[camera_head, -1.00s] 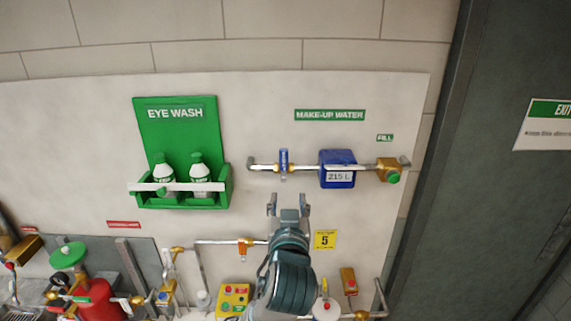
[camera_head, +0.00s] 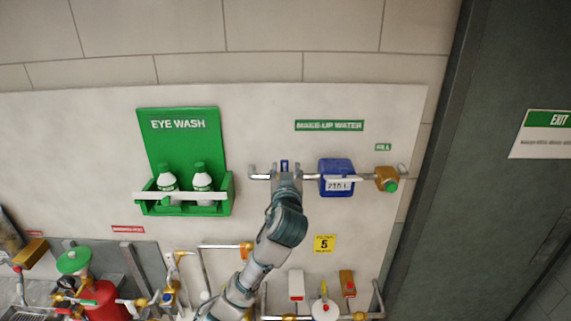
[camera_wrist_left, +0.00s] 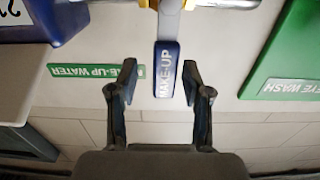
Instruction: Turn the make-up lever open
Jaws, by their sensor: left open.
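The make-up lever is a blue handle on the make-up water pipe. Its top (camera_head: 284,164) shows just above my left gripper (camera_head: 285,174) in the head view. In the left wrist view, which is upside down, the lever (camera_wrist_left: 166,75) carries the white word MAKE-UP and hangs from a metal pipe fitting (camera_wrist_left: 168,5). The two fingers of my left gripper (camera_wrist_left: 158,85) are open, one on each side of the lever's free end in that picture. I see no clear contact. My right gripper is not in view.
A blue meter box (camera_head: 337,168) is right of the lever on the same pipe, then a brass valve (camera_head: 387,179). The green eye wash holder (camera_head: 184,208) with two bottles is at left. A yellow tag (camera_head: 324,244) and lower piping sit below.

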